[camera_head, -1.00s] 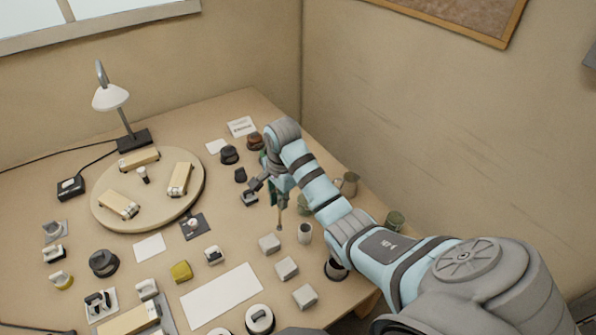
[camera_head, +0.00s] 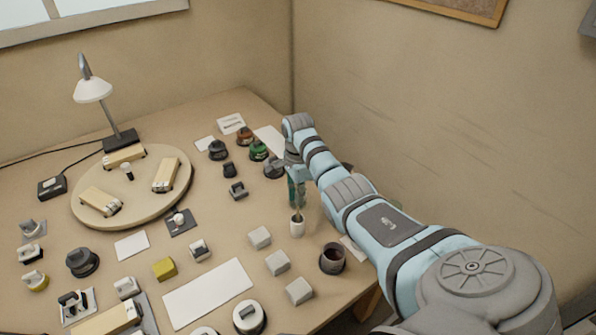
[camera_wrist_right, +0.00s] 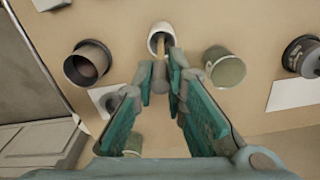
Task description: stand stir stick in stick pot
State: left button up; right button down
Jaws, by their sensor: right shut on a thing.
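The stick pot (camera_head: 297,230) is a small white cup standing upright near the right side of the bench. It also shows at the top of the right wrist view (camera_wrist_right: 152,44). My right gripper (camera_head: 297,190) is above the pot, its green fingers pointing down. In the right wrist view the gripper (camera_wrist_right: 165,78) is shut on the thin tan stir stick (camera_wrist_right: 161,48). The stick is about upright and its lower end reaches into the pot's mouth. How deep it sits is hidden. My left gripper is not in view.
A dark-filled cup (camera_head: 332,259) and several grey blocks (camera_head: 277,262) stand in front of the pot. In the wrist view a greenish cup (camera_wrist_right: 224,68) stands close to its right. A round board (camera_head: 85,210) and lamp (camera_head: 95,92) are farther left.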

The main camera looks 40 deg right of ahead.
notch_tip(320, 180, down, 2)
jog(key=shift+a, duration=0.1)
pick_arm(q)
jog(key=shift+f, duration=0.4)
pick_arm(e)
jog(key=shift+w+f, duration=0.1)
jog(key=shift+w, duration=0.05)
jog(key=shift+f, duration=0.1)
jog(key=c, duration=1.6)
grip_release()
jog(key=shift+c, duration=0.2)
